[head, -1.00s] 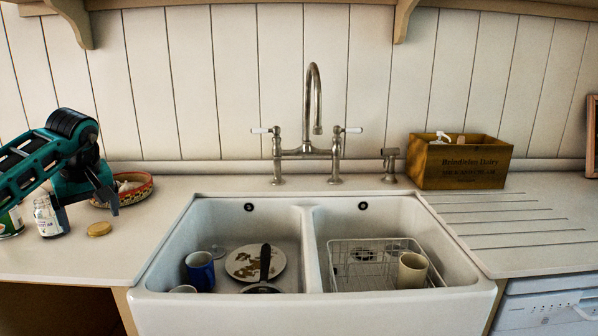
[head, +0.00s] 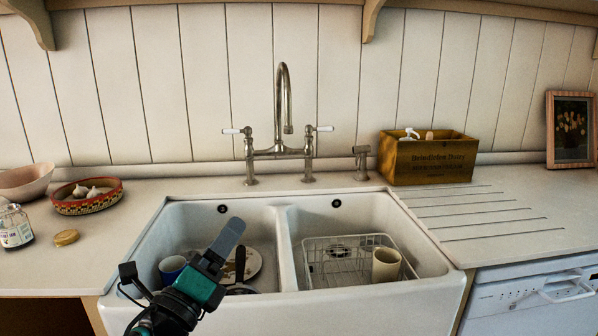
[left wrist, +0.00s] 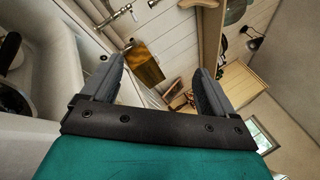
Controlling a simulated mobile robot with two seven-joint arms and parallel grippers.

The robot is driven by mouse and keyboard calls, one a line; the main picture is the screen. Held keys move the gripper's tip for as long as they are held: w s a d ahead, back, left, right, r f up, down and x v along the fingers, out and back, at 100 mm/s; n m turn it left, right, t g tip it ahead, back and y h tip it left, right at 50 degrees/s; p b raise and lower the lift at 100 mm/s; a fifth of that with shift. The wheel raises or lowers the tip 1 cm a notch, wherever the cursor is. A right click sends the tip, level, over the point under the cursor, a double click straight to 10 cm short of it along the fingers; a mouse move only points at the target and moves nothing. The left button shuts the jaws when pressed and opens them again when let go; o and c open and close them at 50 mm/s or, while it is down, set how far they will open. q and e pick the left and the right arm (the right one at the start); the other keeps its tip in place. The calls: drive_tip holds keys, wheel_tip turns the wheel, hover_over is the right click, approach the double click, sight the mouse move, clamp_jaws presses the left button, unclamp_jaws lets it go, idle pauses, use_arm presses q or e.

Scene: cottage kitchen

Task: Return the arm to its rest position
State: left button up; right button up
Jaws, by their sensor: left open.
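My left gripper (head: 228,243) is in front of the left sink basin in the head view, pointing up and away from me. It covers part of the plate (head: 253,262) and the dark-handled pan (head: 240,266) in that basin. In the left wrist view the two fingers of my left gripper (left wrist: 160,85) stand wide apart with nothing between them that they hold. The view past them is tilted and shows the wall and the wooden box (left wrist: 145,62). My right gripper is in neither view.
The double sink (head: 285,255) holds a blue mug (head: 172,268) on the left, a wire rack (head: 335,262) and a cream mug (head: 385,264) on the right. A jar (head: 14,228), lid (head: 66,237) and garlic bowl (head: 88,206) stand left. The tap (head: 283,120) rises behind.

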use_arm(q)
drive_tip(key=s+a+f+n+g+y, duration=0.45)
drive_tip(key=f+n, duration=0.25)
drive_tip(key=n, duration=0.3)
drive_tip(key=s+a+f+n+g+y, duration=0.35)
drive_tip(key=s+f+n+y, duration=0.2)
drive_tip(key=f+n, duration=0.35)
drive_tip(key=s+f+n+g+h, duration=0.1)
drive_tip(key=s+f+n+g, duration=0.35)
drive_tip(key=s, duration=0.55)
drive_tip(key=s+f+n+g+h, duration=0.25)
drive_tip(key=s+n+g, duration=0.2)
drive_tip(key=s, duration=0.55)
drive_tip(key=w+d+f+t+p, duration=0.1)
drive_tip(key=w+d+f+t, duration=0.2)
drive_tip(key=w+f+t, duration=0.4)
drive_tip(key=shift+w+f+t+h, duration=0.4)
drive_tip(key=shift+w+f+h, duration=0.05)
drive_tip(key=shift+f, duration=0.3)
drive_tip(key=shift+c, duration=0.5)
